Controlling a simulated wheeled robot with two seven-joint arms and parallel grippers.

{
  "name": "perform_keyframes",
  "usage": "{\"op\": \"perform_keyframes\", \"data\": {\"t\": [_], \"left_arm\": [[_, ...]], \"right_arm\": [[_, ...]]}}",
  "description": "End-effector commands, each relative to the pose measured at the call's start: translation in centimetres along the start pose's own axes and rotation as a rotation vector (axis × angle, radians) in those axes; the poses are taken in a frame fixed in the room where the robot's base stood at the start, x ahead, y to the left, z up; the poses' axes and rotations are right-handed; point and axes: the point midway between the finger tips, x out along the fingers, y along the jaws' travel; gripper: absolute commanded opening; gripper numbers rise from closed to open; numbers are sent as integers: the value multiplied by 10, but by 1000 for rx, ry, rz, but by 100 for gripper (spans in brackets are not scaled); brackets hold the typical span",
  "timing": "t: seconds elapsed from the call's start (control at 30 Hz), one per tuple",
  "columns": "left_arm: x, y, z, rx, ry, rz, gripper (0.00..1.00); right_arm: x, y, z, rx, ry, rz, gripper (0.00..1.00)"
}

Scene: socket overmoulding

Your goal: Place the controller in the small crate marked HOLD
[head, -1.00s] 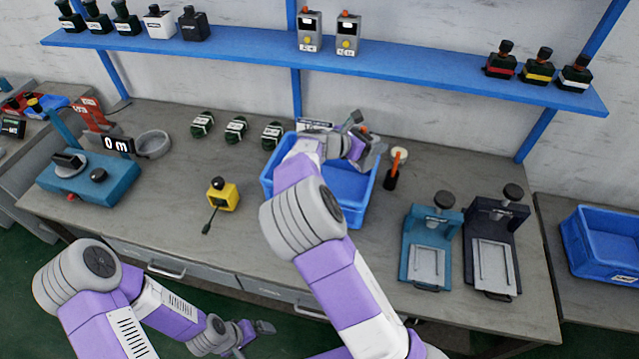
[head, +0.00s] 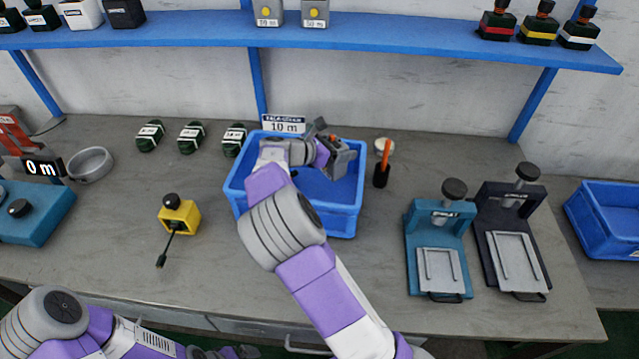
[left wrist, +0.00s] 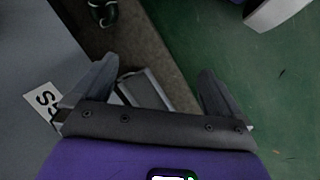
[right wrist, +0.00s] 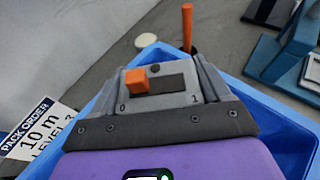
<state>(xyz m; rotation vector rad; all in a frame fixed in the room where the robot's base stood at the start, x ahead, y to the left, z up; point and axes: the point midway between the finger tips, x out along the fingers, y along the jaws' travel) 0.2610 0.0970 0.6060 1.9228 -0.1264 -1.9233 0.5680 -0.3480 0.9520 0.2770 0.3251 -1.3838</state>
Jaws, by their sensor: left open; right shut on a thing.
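My right gripper (head: 338,152) is shut on a grey controller (right wrist: 158,88) with an orange slide knob and the marks 0 and 1. In the head view it is over the back right part of a blue crate (head: 300,222) on the bench. The crate's sign (head: 284,124) reads 10 m, and "pack order" in the right wrist view. No HOLD marking is readable in any view. My left gripper (left wrist: 155,82) is open and empty, low at the bench's front edge; its tip just shows at the bottom of the head view.
Another blue crate (head: 600,225) stands on the right side table. Two presses (head: 437,235), (head: 510,240) are right of the middle crate, and an orange-handled tool (head: 382,172) is beside it. A yellow device (head: 180,215) and several green coils (head: 191,137) are to the left.

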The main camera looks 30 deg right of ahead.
Motion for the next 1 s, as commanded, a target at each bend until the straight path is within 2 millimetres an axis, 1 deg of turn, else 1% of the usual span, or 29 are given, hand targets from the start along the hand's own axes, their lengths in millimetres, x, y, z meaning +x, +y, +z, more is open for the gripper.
{"op": "perform_keyframes", "data": {"t": [0.03, 0.1, 0.3, 0.53, 0.9, 0.93, 1.0], "left_arm": [[6, -2, 0, 0, 0, 0, 100], [11, -4, 0, 0, 0, 0, 100], [18, -7, -1, 0, 0, 0, 100], [33, -12, -2, 0, 0, 0, 100], [32, -12, -1, 0, 0, 0, 100], [32, -12, -2, 0, 0, 0, 100], [32, -12, -2, 0, 0, 0, 100]], "right_arm": [[5, 0, -12, -4, -2, -2, 42], [10, 0, -23, -4, -2, -2, 42], [17, 0, -41, -3, -2, -2, 42], [32, -1, -75, -4, -3, -2, 42], [33, 0, -78, -2, -1, -1, 42], [33, 0, -78, -1, -1, -1, 80], [32, 0, -78, -1, -1, -1, 87]]}}
